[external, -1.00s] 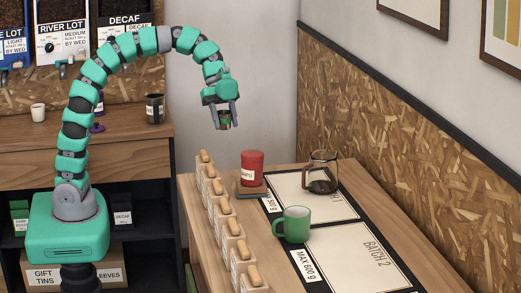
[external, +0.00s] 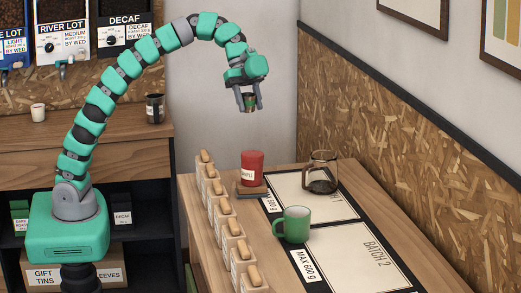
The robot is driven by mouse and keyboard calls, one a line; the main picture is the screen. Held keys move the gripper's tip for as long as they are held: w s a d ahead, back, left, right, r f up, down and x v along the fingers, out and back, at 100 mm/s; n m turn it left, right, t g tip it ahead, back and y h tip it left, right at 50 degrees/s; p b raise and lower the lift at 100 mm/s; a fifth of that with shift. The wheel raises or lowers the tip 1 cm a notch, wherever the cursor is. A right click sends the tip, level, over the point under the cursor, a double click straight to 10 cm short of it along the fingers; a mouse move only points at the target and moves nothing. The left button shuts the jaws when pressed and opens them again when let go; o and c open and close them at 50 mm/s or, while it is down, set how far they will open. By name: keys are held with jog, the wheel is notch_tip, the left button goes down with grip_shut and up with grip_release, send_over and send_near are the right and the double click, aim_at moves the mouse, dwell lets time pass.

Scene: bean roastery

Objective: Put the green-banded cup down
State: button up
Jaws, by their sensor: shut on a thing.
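My gripper (external: 249,103) is shut on a small dark cup (external: 250,102) with a green band. It holds the cup in the air, above and behind the far end of the right-hand table (external: 198,184). The gripper's fingers hide part of the cup's sides. The cup looks roughly upright and touches nothing but the fingers.
On the table are a red canister (external: 252,168) on a dark stand, a glass carafe (external: 321,175), a green mug (external: 293,224) and pale batch mats (external: 362,256). Several jars (external: 228,235) line the left edge. A white cup (external: 38,113) and dark cup (external: 154,108) stand on the back counter.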

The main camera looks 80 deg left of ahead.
jog(key=w+d, duration=0.4)
jog(key=d, duration=0.4)
jog(key=m+g, duration=0.1)
jog(key=m, duration=0.1)
send_over(277, 215)
jog(key=f, duration=0.2)
notch_tip(277, 215, down, 22)
jog(key=shift+f+b, duration=0.25)
jog(key=shift+b, duration=0.55)
jog(key=shift+a, duration=0.1)
jog(key=shift+f, duration=0.2)
jog(key=o, duration=1)
jog(key=shift+r, duration=0.1)
